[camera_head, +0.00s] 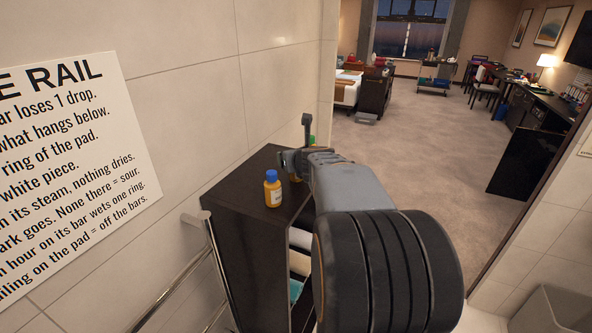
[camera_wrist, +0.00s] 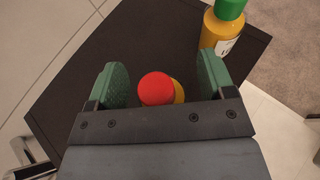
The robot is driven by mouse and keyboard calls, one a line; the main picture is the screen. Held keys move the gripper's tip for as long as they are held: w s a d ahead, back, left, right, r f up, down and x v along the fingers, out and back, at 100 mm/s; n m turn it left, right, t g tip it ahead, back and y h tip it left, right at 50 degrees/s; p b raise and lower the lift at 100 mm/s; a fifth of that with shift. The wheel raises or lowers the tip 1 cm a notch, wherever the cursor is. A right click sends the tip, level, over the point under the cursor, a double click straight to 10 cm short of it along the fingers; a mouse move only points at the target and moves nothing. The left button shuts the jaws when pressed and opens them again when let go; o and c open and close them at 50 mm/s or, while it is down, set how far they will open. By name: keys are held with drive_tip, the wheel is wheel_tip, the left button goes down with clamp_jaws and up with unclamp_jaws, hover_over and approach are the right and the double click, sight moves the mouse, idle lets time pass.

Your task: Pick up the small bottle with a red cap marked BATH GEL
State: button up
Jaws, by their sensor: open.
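The bottle with a red cap (camera_wrist: 155,88) shows in the wrist view, seen from above, with a bit of yellow body beside the cap. My gripper (camera_wrist: 162,72) is open, with one green-padded finger on each side of the cap and gaps between. I cannot read any label on this bottle. In the head view my gripper (camera_head: 298,148) is over the far part of the dark cabinet top (camera_head: 252,182); the red cap is hidden there behind my gripper and arm.
A yellow bottle with a green cap (camera_wrist: 224,30) stands close beyond the right finger. A yellow bottle with a blue cap (camera_head: 272,190) stands on the near part of the cabinet top. A metal rail (camera_head: 178,283) and tiled wall are at left.

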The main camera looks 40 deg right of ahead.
drive_tip(key=c, duration=1)
